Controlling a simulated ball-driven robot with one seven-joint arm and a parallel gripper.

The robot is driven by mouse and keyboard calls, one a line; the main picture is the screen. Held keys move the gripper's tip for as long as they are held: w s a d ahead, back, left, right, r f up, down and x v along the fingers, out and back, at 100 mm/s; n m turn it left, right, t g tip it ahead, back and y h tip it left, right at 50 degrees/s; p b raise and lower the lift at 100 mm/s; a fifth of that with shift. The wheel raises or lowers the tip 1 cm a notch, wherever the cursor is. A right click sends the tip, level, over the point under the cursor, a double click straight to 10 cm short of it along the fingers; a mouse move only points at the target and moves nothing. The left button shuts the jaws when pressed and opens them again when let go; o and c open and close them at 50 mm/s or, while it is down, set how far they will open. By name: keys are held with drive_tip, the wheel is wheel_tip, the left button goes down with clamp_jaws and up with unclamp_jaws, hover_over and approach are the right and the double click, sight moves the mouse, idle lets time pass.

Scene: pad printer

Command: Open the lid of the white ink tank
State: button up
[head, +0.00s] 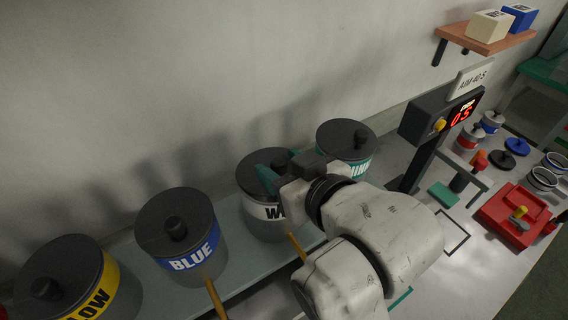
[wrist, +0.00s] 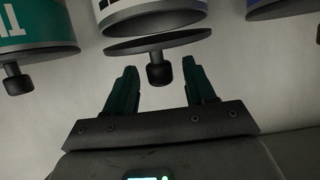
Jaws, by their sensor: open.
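The white ink tank (head: 262,222) stands between the blue tank and a teal-labelled tank, partly covered by my arm. Its dark round lid (head: 252,165) is partly hidden by my gripper (head: 281,167). In the wrist view the tank (wrist: 150,14) hangs from the top edge, with its lid (wrist: 150,44) below it in the picture. A pale gap shows between the lid and the tank's dark rim, so the lid looks apart from it there. The lid's knob (wrist: 160,72) lies between the spread teal fingers of my gripper (wrist: 161,66), with space on both sides.
The blue tank (head: 190,262), yellow tank (head: 95,295) and teal-labelled tank (head: 356,170) stand in the same row, lids on. A display post (head: 425,155) rises to the right. Farther right are a red fixture (head: 500,215) and small cups. The wall is close behind the tanks.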

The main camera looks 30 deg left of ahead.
drive_tip(key=shift+c, duration=0.4)
clamp_jaws()
